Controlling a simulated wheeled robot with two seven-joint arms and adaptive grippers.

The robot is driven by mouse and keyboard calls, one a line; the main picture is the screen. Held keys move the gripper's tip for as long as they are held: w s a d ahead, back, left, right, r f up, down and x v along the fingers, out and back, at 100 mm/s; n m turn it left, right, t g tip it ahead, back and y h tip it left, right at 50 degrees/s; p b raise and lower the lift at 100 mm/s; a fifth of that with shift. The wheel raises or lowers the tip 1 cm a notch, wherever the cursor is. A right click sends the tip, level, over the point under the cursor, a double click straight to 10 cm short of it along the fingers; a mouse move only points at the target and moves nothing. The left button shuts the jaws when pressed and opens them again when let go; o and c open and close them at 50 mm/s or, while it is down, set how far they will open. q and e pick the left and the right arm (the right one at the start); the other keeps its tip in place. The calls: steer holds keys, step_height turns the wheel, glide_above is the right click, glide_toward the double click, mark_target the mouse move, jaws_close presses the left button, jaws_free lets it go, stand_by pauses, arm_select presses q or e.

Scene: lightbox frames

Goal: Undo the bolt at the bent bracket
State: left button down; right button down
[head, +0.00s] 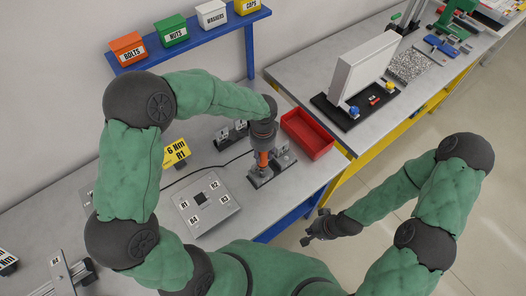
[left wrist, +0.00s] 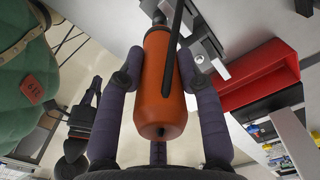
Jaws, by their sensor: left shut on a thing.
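My left gripper (head: 263,133) is shut on an orange power driver (head: 263,160), which stands roughly upright over a grey metal fixture (head: 262,181) on the bench. In the left wrist view the orange driver body (left wrist: 162,85) sits between my two dark fingers, with a black cable running along it. My right gripper (head: 317,228) is open and empty, off the bench's front edge. A grey plate (head: 222,214) labelled R1 to R4 lies left of the fixture. I cannot pick out the bent bracket or its bolt.
A red open bin (head: 308,134) stands right of the fixture and also shows in the left wrist view (left wrist: 262,75). A yellow sign (head: 176,153) reads 6 Nm R1. Labelled boxes sit on the blue shelf (head: 192,41). Small labelled blocks (head: 230,134) stand behind.

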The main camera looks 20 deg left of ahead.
arm_select(q)
steer(key=shift+w+r+p, duration=0.15)
steer(key=shift+r+p, duration=1.3)
steer(key=shift+r, duration=1)
